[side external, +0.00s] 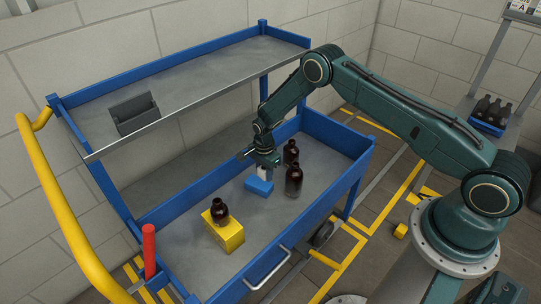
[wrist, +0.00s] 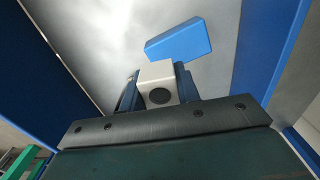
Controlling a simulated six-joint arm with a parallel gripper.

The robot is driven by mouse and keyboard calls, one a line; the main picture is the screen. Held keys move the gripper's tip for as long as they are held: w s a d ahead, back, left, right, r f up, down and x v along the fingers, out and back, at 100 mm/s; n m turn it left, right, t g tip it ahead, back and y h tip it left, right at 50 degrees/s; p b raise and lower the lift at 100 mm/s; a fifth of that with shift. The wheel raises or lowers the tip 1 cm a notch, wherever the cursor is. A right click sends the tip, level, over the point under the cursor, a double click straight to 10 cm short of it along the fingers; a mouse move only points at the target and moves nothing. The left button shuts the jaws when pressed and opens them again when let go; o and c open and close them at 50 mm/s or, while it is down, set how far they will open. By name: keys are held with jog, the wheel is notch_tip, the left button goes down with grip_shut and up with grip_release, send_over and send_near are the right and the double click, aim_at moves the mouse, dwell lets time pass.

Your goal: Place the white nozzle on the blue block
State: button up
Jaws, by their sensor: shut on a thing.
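The white nozzle (wrist: 157,74) is a pale block with a dark round hole, held between the two fingers of my gripper (wrist: 156,88) in the wrist view. In the side view my gripper (side external: 264,170) points down, with a little of the white nozzle (side external: 264,173) showing below it. The blue block (side external: 259,186) lies on the cart's lower tray, right below the gripper. In the wrist view the blue block (wrist: 180,40) appears just beyond the nozzle. I cannot tell whether nozzle and block touch.
Two amber bottles (side external: 293,181) stand close on the right of the block. Another amber bottle (side external: 219,211) is on a yellow block (side external: 228,235) at the front left. The blue cart's upper shelf (side external: 190,80) overhangs behind and holds a grey bin (side external: 135,113).

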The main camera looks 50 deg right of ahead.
aim_at(265, 179)
jog(key=shift+f, duration=1.9)
jog(key=o, duration=1)
jog(key=shift+f, duration=0.1)
jog(key=shift+c, duration=0.2)
jog(key=shift+r, duration=6.15)
jog(key=shift+r, duration=0.1)
